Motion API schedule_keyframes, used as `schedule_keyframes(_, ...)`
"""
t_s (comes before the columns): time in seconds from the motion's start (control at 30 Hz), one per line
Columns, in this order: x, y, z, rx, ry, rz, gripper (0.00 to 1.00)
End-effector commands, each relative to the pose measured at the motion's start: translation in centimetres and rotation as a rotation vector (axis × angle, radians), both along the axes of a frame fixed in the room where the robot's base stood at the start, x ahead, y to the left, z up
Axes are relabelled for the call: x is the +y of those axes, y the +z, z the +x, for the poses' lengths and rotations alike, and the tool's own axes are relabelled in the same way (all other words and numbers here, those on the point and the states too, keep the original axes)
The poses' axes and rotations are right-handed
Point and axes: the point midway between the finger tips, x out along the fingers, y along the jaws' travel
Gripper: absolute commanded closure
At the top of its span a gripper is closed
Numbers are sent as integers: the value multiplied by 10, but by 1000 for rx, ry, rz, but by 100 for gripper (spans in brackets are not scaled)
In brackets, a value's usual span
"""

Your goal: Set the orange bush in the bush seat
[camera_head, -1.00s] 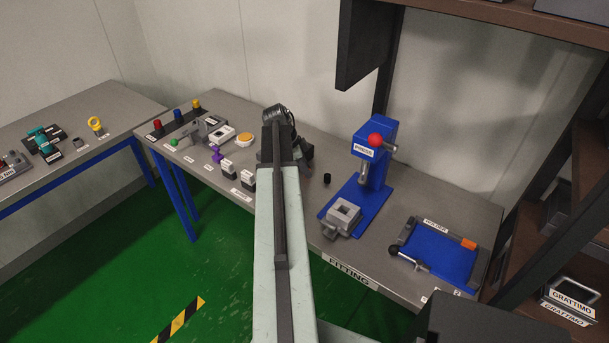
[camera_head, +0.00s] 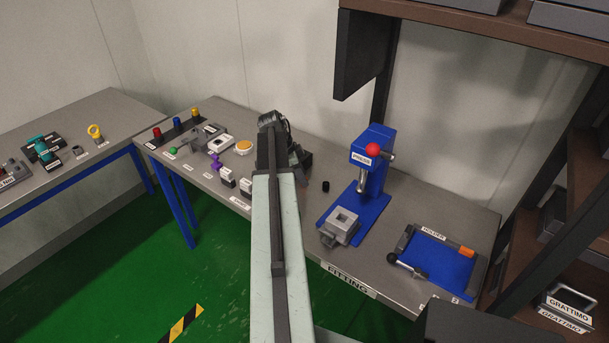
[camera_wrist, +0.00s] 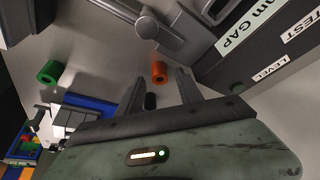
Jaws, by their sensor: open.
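The orange bush (camera_wrist: 159,72) is a small hollow cylinder on the grey bench in the wrist view. My gripper (camera_wrist: 161,76) is open, with its two dark fingers on either side of the bush in the picture; I cannot tell how high they are above it. A short black cylinder (camera_wrist: 150,101) shows close to the left finger, and a green bush (camera_wrist: 50,71) lies further left. In the head view my arm hides the orange bush and most of the gripper. I cannot make out which part is the bush seat.
A dark block (camera_wrist: 265,50) labelled GAP, TEST and LEVEL stands close to the right finger. In the head view, a blue press (camera_head: 370,165) with a grey square-holed block (camera_head: 342,226) and a blue holder plate (camera_head: 440,262) stand on the right of the bench.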

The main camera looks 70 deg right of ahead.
Motion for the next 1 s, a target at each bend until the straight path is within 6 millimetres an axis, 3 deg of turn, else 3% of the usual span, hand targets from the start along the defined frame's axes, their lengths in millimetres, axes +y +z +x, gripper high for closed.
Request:
schedule_keyframes(0.03,2,16,3,0,1,0,57)
schedule_keyframes(0.3,13,75,22,0,1,0,57)
schedule_keyframes(0.43,18,96,30,0,-1,0,57)
schedule_keyframes(0.87,21,100,35,0,0,1,57)
schedule_keyframes(0.93,29,99,45,0,38,11,57)
schedule_keyframes(1.0,53,98,74,-1,153,42,57)
